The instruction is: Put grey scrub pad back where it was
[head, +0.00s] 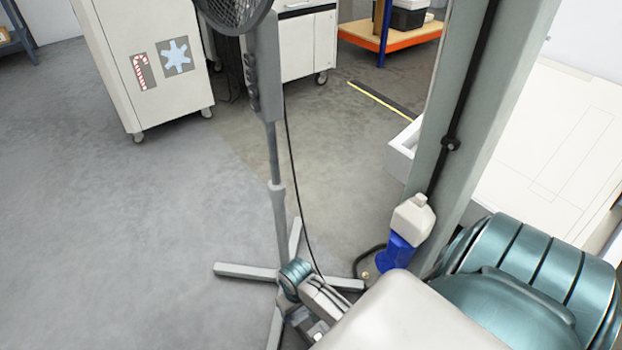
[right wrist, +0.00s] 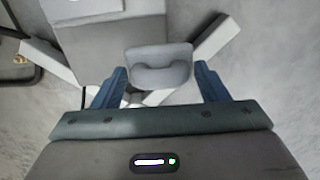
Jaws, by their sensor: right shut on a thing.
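In the right wrist view, a grey pad-like piece with a rounded lower part, which I take for the grey scrub pad (right wrist: 160,53), sits between the two blue fingers of my right gripper (right wrist: 158,85). The gripper is shut on it. Pale crossing bars, like the legs of the fan stand, show behind the pad. In the head view, my right wrist is low in the middle, beside the fan's base, and my own arm hides much of the gripper. The pad cannot be made out there. My left gripper is in neither view.
A pedestal fan (head: 265,95) stands on splayed legs close to my right wrist. A grey-green post (head: 470,110) rises at the right, with a white and blue bottle (head: 411,218) by it. A white cabinet (head: 150,65) stands behind. The floor (head: 120,220) at left is clear.

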